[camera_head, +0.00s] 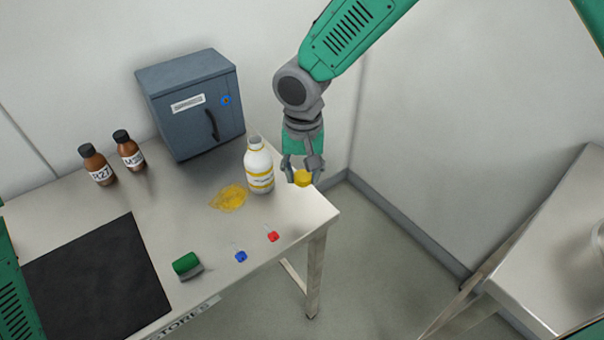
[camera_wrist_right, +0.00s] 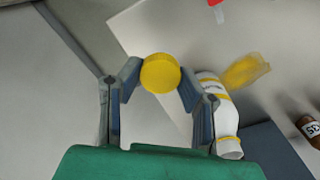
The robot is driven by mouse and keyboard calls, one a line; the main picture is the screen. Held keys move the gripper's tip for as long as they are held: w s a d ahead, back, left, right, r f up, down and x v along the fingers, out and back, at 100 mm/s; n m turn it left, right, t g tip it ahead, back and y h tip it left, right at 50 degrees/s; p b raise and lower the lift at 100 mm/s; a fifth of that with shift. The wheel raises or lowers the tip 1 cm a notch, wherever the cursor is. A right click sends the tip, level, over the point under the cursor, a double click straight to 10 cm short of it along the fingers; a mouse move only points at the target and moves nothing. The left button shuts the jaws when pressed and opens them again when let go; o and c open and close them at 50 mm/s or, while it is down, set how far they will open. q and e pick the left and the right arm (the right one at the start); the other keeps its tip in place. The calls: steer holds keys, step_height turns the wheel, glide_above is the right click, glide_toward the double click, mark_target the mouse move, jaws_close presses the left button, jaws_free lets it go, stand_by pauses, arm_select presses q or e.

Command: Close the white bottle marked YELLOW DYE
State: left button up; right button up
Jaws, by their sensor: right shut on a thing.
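The white bottle (camera_head: 259,170) with yellow bands stands upright and open-topped near the right end of the metal table. It also shows in the right wrist view (camera_wrist_right: 224,116). My right gripper (camera_head: 302,177) is shut on a yellow cap (camera_head: 303,178), just right of the bottle and apart from it. The cap (camera_wrist_right: 160,73) sits between the fingertips in the right wrist view. The bottle's label is too small to read. Part of my left arm shows at the left edge in the head view, but its gripper does not show.
A grey-blue cabinet (camera_head: 194,103) and two brown bottles (camera_head: 97,165) (camera_head: 129,151) stand behind. A green-and-grey item (camera_head: 187,265), blue item (camera_head: 240,256), red item (camera_head: 272,236) and black mat (camera_head: 92,279) lie in front.

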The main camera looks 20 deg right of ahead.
arm_select(q)
step_height(320, 180, down, 4)
steer(key=b, duration=0.3)
steer(key=shift+d+r+b, duration=0.1)
steer(key=shift+b, duration=0.3)
steer(key=shift+c, duration=0.7)
steer(key=shift+s, duration=0.1)
arm_select(e)
steer(key=s+d+f+n, duration=0.3)
steer(key=s+d, duration=0.5)
steer(key=s, duration=0.3)
steer(key=shift+d+f+n, duration=0.35)
steer(key=shift+f+n, duration=0.05)
steer(key=shift+f, duration=0.05)
